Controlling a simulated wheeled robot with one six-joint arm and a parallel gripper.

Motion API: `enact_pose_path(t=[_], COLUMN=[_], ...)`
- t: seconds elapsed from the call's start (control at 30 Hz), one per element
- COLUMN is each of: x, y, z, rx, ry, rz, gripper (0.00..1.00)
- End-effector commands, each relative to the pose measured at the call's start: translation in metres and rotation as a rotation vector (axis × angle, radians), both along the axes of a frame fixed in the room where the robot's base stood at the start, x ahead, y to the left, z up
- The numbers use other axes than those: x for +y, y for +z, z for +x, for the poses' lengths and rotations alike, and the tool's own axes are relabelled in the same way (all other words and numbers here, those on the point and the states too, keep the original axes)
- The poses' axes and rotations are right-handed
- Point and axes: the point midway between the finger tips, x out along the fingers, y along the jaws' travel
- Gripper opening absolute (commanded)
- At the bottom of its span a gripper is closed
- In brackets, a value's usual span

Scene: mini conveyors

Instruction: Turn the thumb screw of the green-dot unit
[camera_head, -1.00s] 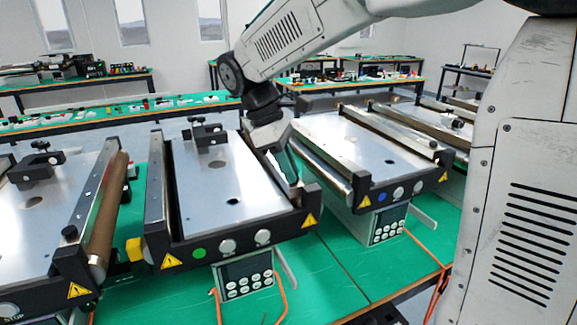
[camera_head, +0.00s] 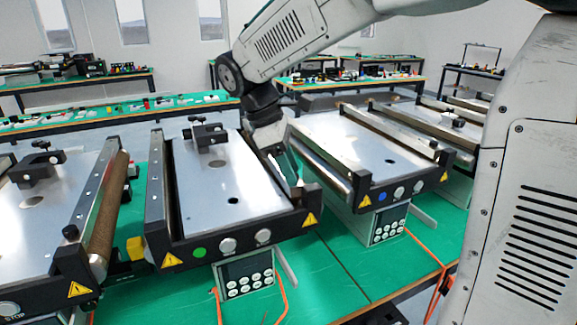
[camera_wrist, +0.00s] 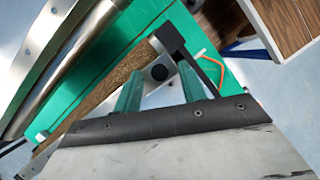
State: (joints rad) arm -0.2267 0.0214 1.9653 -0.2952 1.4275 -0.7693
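The green-dot unit (camera_head: 228,180) is the middle mini conveyor, with a flat metal plate and a black front bar. Its green dot (camera_head: 199,253) is on that bar, left of two round buttons. My gripper (camera_head: 294,178) is low over the unit's right side rail, near the front corner. In the wrist view my gripper (camera_wrist: 158,80) has two green fingers standing apart. A dark round knob, apparently the thumb screw (camera_wrist: 160,72), shows between and beyond the fingertips. I cannot tell whether the fingers touch it. In the head view the knob is hidden by my gripper.
A blue-dot unit (camera_head: 365,155) stands close on the right. Another unit (camera_head: 35,205) with a brown roller stands on the left. A control box (camera_head: 246,277) with orange cables is below the green-dot unit's front. Green bench top (camera_head: 330,285) is clear in front.

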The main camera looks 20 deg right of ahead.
Motion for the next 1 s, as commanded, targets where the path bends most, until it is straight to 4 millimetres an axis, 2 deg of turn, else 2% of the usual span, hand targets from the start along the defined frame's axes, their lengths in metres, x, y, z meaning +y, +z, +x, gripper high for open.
enact_pose_path(t=[0.27, 0.7, 1.0], x=[0.002, 0.024, 0.026], y=[0.006, 0.066, 0.072], z=[0.002, 0.013, 0.014], rx=[-0.002, -0.001, 0.001], ry=[0.001, 0.000, 0.000], rz=[0.000, 0.000, 0.000], gripper=[0.41, 0.41, 0.41])
